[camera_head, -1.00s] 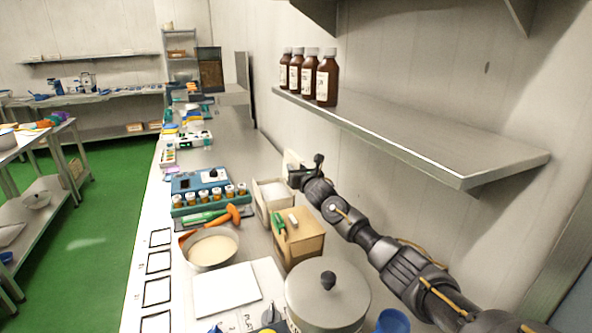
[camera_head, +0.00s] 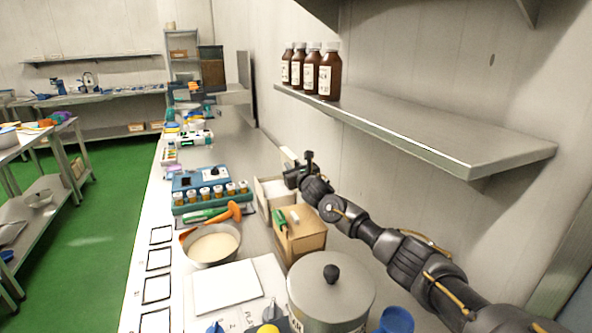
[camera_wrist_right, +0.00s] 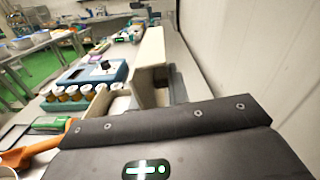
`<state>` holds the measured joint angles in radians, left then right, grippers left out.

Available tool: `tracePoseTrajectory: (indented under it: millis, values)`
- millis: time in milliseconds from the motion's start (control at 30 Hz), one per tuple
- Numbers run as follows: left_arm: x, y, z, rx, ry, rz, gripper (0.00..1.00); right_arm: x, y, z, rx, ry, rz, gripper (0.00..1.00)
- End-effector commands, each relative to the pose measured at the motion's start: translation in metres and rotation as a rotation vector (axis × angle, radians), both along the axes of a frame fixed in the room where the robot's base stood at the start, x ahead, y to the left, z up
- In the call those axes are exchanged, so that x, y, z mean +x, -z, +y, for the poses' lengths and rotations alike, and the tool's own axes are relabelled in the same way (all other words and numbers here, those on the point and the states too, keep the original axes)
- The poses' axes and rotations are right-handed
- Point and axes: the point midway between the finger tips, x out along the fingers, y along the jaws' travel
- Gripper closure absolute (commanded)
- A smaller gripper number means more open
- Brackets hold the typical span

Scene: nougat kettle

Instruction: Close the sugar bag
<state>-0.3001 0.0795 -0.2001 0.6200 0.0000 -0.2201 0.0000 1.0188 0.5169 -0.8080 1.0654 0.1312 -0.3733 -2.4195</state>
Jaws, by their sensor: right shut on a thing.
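The sugar bag (camera_head: 262,204) is an open-topped beige, box-shaped bag with white contents, standing against the wall side of the counter. Its pale upright flap (camera_head: 287,158) rises at the back. My right gripper (camera_head: 297,172) is at this flap, shut on it. In the right wrist view the flap (camera_wrist_right: 150,62) stands upright just beyond the dark gripper body, and part of the bag (camera_wrist_right: 103,102) shows to its left. The fingertips are mostly hidden there. My left gripper is not in view.
A cardboard box (camera_head: 303,240) with a green item on top stands in front of the bag. A blue device (camera_head: 200,182) with small bottles and a bowl (camera_head: 212,245) are to the left. A lidded pot (camera_head: 332,300) is nearer. A shelf (camera_head: 440,130) overhangs the arm.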

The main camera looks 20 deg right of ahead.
Motion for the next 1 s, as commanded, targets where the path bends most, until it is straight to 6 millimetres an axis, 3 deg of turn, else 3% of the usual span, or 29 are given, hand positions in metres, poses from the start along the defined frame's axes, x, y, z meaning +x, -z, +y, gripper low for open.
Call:
tracePoseTrajectory:
  millis: [500,1000]
  values:
    - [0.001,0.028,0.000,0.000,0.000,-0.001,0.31,0.001,0.006,0.020,-0.312,0.003,0.019,1.00]
    - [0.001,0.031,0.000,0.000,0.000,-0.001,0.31,0.001,0.006,0.024,-0.365,0.004,0.024,1.00]
